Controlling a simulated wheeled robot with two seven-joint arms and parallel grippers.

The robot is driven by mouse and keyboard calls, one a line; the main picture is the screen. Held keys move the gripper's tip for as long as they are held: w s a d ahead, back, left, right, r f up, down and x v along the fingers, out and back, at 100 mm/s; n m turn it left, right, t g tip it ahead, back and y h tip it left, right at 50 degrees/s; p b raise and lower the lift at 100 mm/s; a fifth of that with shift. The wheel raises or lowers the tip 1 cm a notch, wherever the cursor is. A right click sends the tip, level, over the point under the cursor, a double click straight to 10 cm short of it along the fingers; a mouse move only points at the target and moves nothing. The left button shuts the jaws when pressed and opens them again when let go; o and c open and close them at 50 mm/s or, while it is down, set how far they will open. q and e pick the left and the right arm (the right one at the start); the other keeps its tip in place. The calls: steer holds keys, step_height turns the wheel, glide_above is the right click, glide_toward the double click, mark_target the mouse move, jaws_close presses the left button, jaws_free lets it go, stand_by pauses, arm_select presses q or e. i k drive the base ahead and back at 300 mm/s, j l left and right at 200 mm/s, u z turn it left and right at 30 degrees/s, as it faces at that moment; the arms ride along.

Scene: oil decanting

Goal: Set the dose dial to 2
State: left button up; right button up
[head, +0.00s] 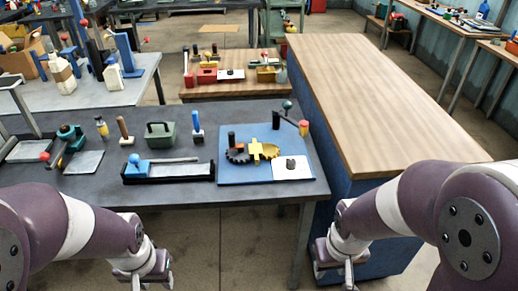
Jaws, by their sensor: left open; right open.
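A blue board (237,174) lies at the right end of the dark table. A white plate (299,173) on its near right corner carries a small dark knob (291,163), which looks like the dose dial. Its setting is too small to read. Dark gears (237,155), a yellow piece (256,152) and a crank with a red-and-yellow handle (303,127) stand behind and beside it. My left gripper (150,284) is open and empty in front of the table, low in the picture. My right gripper (338,276) is open, below and right of the board, touching nothing visible.
The dark table (225,189) also holds a black tray with a blue knob (134,159), a green box (160,134), a blue-handled tool (196,124) and a wooden-handled one (123,127). A long wooden-topped bench (370,90) stands right, its top clear.

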mark_target(290, 163)
steer(key=i+l+u, duration=0.25)
steer(key=i, duration=0.25)
steer(key=i+l+u, duration=0.2)
steer(key=i, duration=0.3)
